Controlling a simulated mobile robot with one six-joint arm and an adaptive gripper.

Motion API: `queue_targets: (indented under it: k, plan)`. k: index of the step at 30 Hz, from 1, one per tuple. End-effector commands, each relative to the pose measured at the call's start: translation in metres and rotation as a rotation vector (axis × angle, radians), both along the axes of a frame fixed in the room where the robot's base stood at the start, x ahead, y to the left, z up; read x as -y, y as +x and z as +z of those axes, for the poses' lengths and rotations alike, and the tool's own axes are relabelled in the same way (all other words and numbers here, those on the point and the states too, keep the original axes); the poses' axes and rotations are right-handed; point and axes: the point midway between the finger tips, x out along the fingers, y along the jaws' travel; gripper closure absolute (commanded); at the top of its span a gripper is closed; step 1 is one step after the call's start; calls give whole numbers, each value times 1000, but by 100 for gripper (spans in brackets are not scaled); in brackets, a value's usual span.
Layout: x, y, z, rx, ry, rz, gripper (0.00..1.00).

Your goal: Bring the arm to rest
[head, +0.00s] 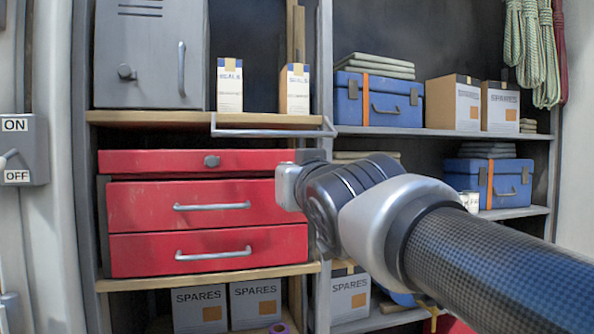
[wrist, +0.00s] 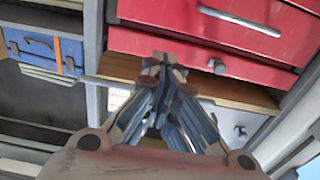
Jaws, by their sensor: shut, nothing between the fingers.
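My arm reaches in from the lower right of the head view, its wrist in front of the right edge of the red drawer cabinet (head: 208,212). The fingers of my gripper are hidden behind the wrist in that view. In the wrist view my gripper (wrist: 160,65) shows at the middle, its fingertips together and nothing between them. The red cabinet (wrist: 205,48) also shows there, at the top right behind the fingers. The picture there is turned round, with a blue case (wrist: 42,50) at the left.
A grey locker (head: 150,55) and two small cartons (head: 230,85) (head: 294,89) stand on the wooden shelf above the cabinet. A metal rail (head: 270,132) runs along its edge. Spares boxes (head: 200,310) stand below. An ON/OFF switch (head: 22,150) is at left.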

Motion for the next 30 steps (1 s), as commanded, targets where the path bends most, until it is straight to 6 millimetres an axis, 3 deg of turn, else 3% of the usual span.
queue_targets:
  k: [9, 13, 17, 20, 24, 30]
  plan:
    - [1, -1, 0, -1, 0, -2, 100]
    - [18, -8, -23, -62, -19, -35, 100]
    - [57, -34, -84, -223, -59, -110, 100]
    - [90, -67, -146, -385, -96, -169, 100]
    - [126, -127, -229, -614, -133, -227, 100]
    - [154, -223, -333, -919, -161, -260, 100]
